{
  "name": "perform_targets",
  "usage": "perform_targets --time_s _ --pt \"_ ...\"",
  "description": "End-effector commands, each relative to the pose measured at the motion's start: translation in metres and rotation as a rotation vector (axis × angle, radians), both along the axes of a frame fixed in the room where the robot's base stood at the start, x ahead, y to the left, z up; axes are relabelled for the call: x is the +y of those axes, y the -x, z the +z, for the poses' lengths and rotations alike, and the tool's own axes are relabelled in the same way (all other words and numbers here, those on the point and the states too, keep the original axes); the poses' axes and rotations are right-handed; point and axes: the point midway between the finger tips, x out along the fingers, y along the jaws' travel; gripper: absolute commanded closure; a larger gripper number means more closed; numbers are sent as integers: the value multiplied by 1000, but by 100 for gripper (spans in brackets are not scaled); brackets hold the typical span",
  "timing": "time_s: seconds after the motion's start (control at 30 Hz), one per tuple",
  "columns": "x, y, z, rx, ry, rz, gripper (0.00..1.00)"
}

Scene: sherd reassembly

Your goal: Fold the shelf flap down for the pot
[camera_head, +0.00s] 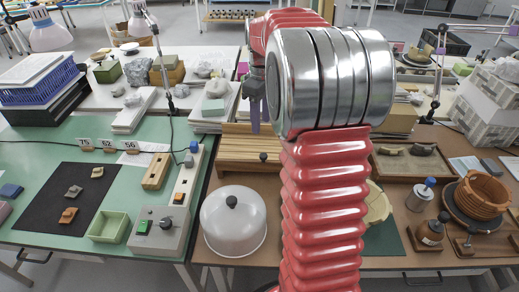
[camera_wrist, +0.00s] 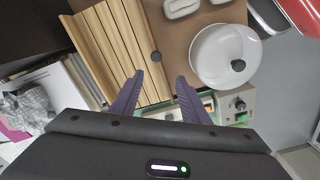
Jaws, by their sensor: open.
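A slatted wooden shelf (camera_head: 232,152) stands at the back of the brown table, left of my arm. A small dark knob (camera_head: 263,157) shows at its slats; I cannot tell which part is the flap or how far it is folded. In the wrist view the slats (camera_wrist: 112,45) run beneath my gripper, and the knob (camera_wrist: 156,57) lies just beyond the fingertips. My gripper (camera_wrist: 158,85) has two purple fingers, apart and empty. In the head view my gripper (camera_head: 254,110) hangs above the shelf's back. A cream pot (camera_head: 377,204) is partly hidden by my arm.
A white dome with a black knob (camera_head: 233,219) stands in front of the shelf. A control box (camera_head: 159,230) and a switch strip (camera_head: 187,185) lie left of it. A terracotta pot (camera_head: 484,196) and jars are at the right. A tray of sherds (camera_head: 411,162) lies behind.

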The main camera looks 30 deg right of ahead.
Motion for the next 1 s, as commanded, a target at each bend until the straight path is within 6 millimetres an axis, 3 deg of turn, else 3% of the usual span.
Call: perform_targets --time_s 0.17,0.63,1.0 --pt "-14 -5 -9 17 -8 18 58" --pt "-14 -4 -14 17 -8 18 58" --pt "-14 -4 -61 19 -9 17 58"
